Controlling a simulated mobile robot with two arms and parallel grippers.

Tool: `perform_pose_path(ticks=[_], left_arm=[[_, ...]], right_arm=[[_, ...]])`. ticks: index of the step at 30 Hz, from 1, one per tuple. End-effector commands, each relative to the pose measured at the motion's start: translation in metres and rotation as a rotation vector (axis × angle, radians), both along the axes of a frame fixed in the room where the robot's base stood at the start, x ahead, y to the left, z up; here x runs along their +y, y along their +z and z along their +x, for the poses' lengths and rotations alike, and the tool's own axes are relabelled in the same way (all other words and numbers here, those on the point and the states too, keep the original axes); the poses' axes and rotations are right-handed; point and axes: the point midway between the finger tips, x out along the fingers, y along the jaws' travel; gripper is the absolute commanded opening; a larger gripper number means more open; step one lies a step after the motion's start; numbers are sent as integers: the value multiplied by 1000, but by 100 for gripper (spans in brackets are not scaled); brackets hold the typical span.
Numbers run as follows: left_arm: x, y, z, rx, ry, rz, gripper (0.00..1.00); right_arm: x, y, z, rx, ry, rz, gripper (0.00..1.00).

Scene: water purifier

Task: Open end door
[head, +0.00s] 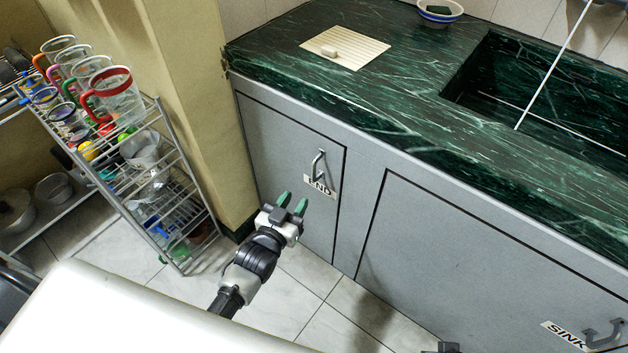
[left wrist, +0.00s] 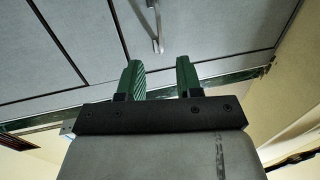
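The end door (head: 285,165) is a grey cabinet panel at the left end of the counter, marked with an "END" label (head: 320,187). It looks closed. Its metal handle (head: 318,168) stands just above the label. My left gripper (head: 292,205), with green fingertips, is open and empty, a little below and left of the handle and apart from it. In the left wrist view, the handle (left wrist: 155,25) lies ahead of the gap between the two fingers (left wrist: 160,78). Near the bottom edge of the head view, a small dark part shows, but I cannot tell whether it is my right gripper.
The sink door (head: 480,260), with its "SINK" label (head: 567,335) and handle (head: 604,334), fills the right. A green marble counter (head: 400,90) overhangs both doors. A metal rack (head: 165,190) with cups stands at left beside a yellow wall (head: 200,100). Tiled floor (head: 300,270) is clear before the doors.

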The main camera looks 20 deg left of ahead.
Motion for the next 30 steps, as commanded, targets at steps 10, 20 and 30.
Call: perform_pose_path(ticks=[10, 20, 30], left_arm=[[-8, 3, 53, -15, 0, -3, 35], [-16, 2, 100, -11, 0, -3, 35], [-17, 3, 106, -9, 0, -2, 35]], right_arm=[[-1, 34, 2, -23, -3, 1, 43], [-2, 74, -4, -42, -6, 2, 43], [-2, 81, -5, -44, -7, 1, 43]])
